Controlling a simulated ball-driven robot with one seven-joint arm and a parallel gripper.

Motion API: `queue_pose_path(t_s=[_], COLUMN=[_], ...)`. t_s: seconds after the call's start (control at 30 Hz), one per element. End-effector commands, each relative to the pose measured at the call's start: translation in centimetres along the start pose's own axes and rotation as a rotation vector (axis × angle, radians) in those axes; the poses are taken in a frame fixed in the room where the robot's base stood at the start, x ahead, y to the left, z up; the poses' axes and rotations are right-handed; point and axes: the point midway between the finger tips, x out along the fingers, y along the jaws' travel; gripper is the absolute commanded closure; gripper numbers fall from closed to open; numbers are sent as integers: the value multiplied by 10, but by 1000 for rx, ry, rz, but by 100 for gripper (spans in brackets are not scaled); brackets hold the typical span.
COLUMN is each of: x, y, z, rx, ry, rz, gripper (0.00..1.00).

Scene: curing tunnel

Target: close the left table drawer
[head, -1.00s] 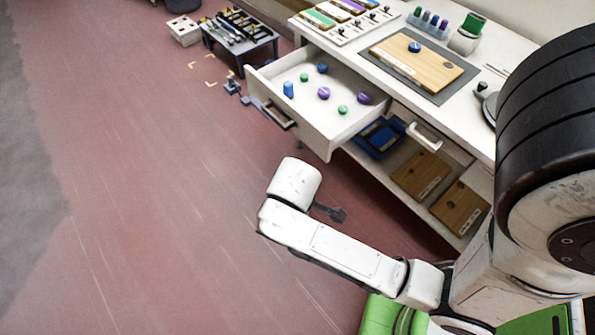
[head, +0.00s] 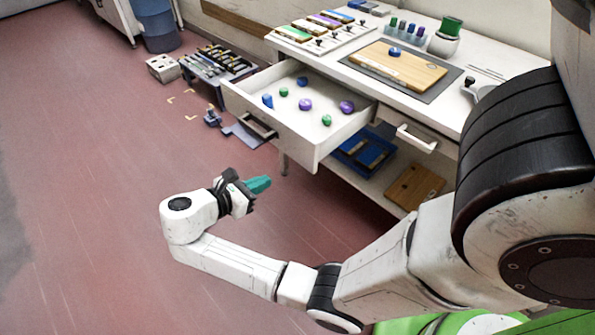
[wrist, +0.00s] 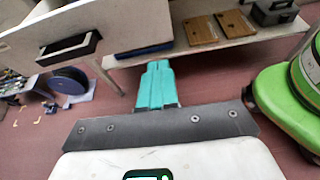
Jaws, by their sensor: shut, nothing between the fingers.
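The left table drawer (head: 290,123) is pulled out of the white table in the head view. Several blue, green and purple small pieces lie in it. Its front carries a dark handle (head: 259,126), which also shows at the upper left of the wrist view (wrist: 68,48). My gripper (head: 262,184) has teal fingers, shut and empty, and is in front of and below the drawer, apart from it. In the wrist view the shut fingers (wrist: 157,84) point toward the space under the table, to the right of the drawer front.
The right drawer, with a light handle (head: 415,139), is shut. A blue tray (head: 364,152) and wooden boards (head: 414,187) lie on the lower shelf. A low tool stand (head: 216,66) and a white box (head: 163,68) stand on the floor at the back left. The floor left of my arm is clear.

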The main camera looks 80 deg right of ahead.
Motion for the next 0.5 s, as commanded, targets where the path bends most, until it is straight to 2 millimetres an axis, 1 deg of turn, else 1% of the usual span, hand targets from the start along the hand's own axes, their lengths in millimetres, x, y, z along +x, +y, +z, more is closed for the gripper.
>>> queue_pose_path(t_s=[0.03, 0.17, 0.27, 0.37, 0.5], x=[0, 4, 14, 32, 60], y=[4, 6, 6, 5, 5], z=[-1, 3, 4, 5, 6], rx=[-21, -46, -45, -45, -43], ry=[-25, -49, -48, -48, -46], rz=[-3, -8, -9, -11, -11], gripper=[100, 100, 100, 100, 100])
